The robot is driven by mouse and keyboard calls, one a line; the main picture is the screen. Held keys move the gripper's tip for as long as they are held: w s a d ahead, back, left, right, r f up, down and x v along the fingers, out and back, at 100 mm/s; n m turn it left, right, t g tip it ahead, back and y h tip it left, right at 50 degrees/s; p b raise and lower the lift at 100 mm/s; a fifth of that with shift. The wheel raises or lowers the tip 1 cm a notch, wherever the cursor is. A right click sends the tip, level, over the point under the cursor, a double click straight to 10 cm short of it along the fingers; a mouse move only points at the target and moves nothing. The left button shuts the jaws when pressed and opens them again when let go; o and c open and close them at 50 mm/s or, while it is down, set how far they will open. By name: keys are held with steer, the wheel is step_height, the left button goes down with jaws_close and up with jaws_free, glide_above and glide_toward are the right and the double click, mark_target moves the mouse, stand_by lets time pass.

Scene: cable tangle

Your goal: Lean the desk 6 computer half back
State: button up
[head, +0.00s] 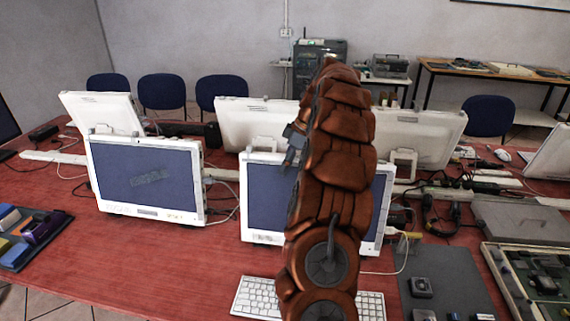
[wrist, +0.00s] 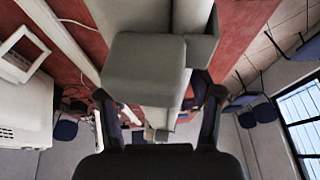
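Several white all-in-one computers stand on the red desk. One with a dark blue screen (head: 147,180) stands upright at left. A second (head: 262,196) stands at centre, partly hidden behind my orange arm. Others face away behind them, including a white one (head: 425,136) at back right. I cannot tell which is the desk 6 computer. In the head view my gripper (head: 297,135) shows only as a small dark part left of the arm. In the wrist view my gripper (wrist: 160,108) has its black fingers apart, with a grey-white body (wrist: 145,70) close ahead, between and beyond them; contact is unclear.
The red desk (head: 125,270) is bare at front left. A white keyboard (head: 257,297) lies below the arm. Cables, a dark mat (head: 450,285) and an open circuit-board case (head: 535,280) crowd the right. Blue chairs (head: 162,91) stand behind.

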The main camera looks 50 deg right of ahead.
steer(key=shift+r, duration=0.1)
steer(key=shift+v, duration=3.65)
